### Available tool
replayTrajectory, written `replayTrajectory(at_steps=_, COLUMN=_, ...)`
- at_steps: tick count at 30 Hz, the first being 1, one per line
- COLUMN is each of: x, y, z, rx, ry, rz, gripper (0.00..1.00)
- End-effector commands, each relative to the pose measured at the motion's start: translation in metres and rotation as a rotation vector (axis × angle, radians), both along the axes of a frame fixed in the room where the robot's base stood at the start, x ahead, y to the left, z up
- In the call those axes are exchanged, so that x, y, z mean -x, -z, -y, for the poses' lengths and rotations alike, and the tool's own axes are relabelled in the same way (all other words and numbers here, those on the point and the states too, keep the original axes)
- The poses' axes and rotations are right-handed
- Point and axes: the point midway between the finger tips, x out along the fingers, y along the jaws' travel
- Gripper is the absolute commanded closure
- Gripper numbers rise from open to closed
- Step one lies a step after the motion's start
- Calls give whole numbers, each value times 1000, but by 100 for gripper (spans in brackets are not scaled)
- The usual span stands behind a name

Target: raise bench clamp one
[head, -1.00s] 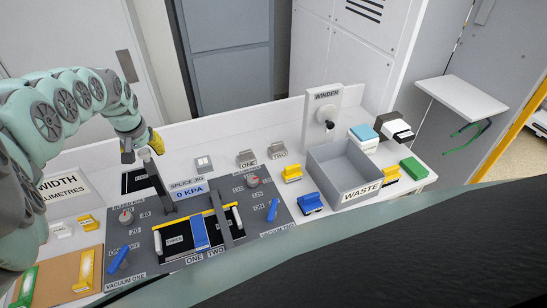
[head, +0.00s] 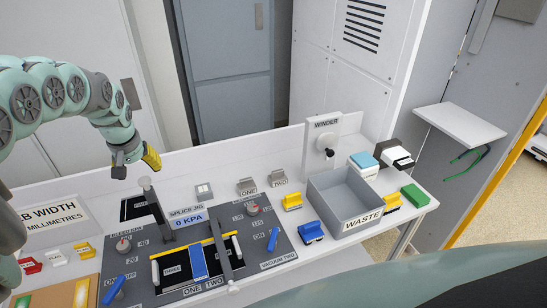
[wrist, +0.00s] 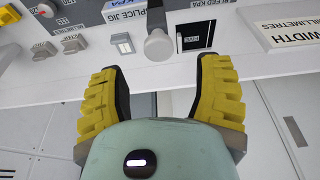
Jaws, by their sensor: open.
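A dark bar with a grey knob at its top (head: 153,200) stands raised and tilted at the left of the splice jig; I take it for bench clamp one. Its knob also shows in the wrist view (wrist: 159,46). A second dark bar (head: 223,248) lies low across the jig's right side. Labels ONE and TWO are at the jig's front edge (head: 203,288). My gripper (head: 135,168) is open and empty, above and slightly left of the raised knob. In the wrist view its yellow-padded fingers (wrist: 159,78) are spread wide, with the knob beyond them and apart.
A grey waste bin (head: 343,213) stands to the right, with yellow and blue items beside it. Small grey blocks marked ONE (head: 247,187) and TWO (head: 277,179) are at the back. The low back wall (head: 225,160) runs behind the bench.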

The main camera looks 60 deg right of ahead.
Motion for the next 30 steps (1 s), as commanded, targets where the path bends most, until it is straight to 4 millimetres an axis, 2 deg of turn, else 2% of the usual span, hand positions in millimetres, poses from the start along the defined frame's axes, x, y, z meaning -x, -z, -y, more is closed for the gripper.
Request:
replayTrajectory(at_steps=3, x=1, y=-11, z=-2, rx=3, ry=-2, rz=2, gripper=35)
replayTrajectory(at_steps=8, x=3, y=-18, z=-3, rx=1, ry=-2, rz=2, gripper=35)
replayTrajectory(at_steps=25, x=5, y=-19, z=-3, rx=1, ry=-1, rz=-1, gripper=35)
replayTrajectory(at_steps=28, x=2, y=-20, z=6, rx=35, ry=0, rz=8, gripper=35)
replayTrajectory(at_steps=30, x=-4, y=-22, z=23, rx=110, ry=-3, rz=29, gripper=35)
